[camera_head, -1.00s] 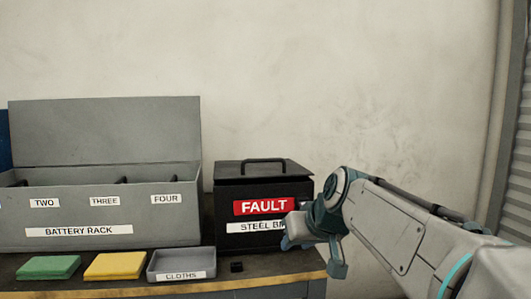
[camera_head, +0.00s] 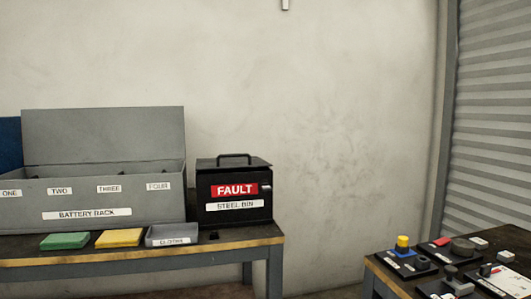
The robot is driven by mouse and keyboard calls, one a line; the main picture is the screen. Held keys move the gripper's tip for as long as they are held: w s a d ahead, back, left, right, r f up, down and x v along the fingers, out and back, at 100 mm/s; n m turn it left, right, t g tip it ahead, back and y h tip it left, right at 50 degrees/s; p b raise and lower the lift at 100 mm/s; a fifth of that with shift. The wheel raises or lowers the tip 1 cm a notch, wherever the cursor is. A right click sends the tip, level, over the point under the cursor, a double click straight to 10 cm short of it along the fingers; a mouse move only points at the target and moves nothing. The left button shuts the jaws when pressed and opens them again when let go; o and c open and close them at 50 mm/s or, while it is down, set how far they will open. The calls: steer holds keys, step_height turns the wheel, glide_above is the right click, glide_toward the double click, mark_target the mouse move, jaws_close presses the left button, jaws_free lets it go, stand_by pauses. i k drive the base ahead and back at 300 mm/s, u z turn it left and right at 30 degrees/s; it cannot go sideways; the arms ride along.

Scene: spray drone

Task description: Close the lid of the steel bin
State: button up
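The steel bin (camera_head: 235,193) is a black box with a red FAULT label and a white STEEL BIN label. It stands at the right end of the bench. Its dark lid (camera_head: 215,163) lies flat across the top, with a handle standing up on it; it looks shut, though a slight gap cannot be ruled out at this size. My gripper is not in the head view now, so its state does not show.
The battery rack (camera_head: 115,200) stands left of the bin with its lid raised. A control table (camera_head: 388,285) is at lower right. Floor between is clear.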

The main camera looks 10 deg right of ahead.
mark_target(234, 160)
steer(key=z, duration=0.3)
steer(key=k, duration=0.6)
steer(key=u, duration=0.75)
steer(key=i, duration=0.7)
steer(key=u, duration=0.65)
steer(key=i, duration=0.9)
steer(key=z, duration=0.85)
steer(key=i, duration=0.6)
steer(key=z, duration=0.6)
